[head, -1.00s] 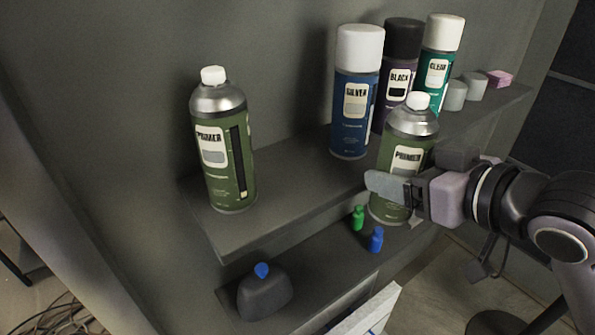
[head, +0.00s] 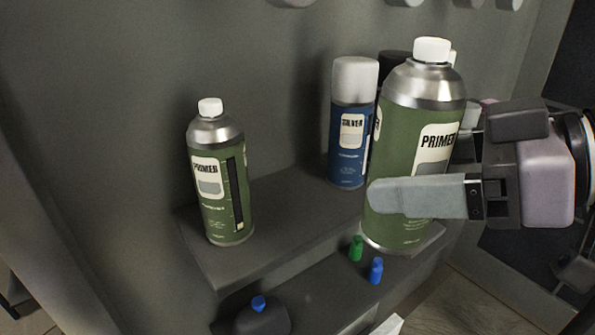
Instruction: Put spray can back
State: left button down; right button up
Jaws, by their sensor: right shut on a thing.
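A green primer spray can (head: 405,130) with a silver shoulder and white cap is held upright in my right gripper (head: 420,197). One grey finger lies across the front of the can; the other finger is hidden behind it. The can is in front of the shelf and covers part of it. A second green primer can (head: 222,190) stands at the left end of the upper shelf (head: 285,225). A blue silver-paint can (head: 350,125) stands on the same shelf, left of the held can. My left gripper is not in view.
Other cans stand behind the held can, mostly hidden. Bare shelf lies between the left primer can and the blue can. A lower shelf holds small green (head: 356,248) and blue (head: 375,270) bottles and a dark container (head: 262,318).

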jog(key=w+a+p, duration=0.2)
jog(key=w+a, duration=0.7)
jog(key=w, duration=0.4)
jog(key=f, duration=0.4)
jog(key=a+f, duration=0.1)
jog(key=f, duration=0.1)
jog(key=shift+w+p, duration=0.3)
jog(key=shift+w+f, duration=0.1)
jog(key=shift+f, duration=0.2)
jog(key=shift+a+f, duration=0.1)
jog(key=shift+f, duration=0.1)
jog(key=o, duration=1.5)
jog(key=shift+f, duration=0.15)
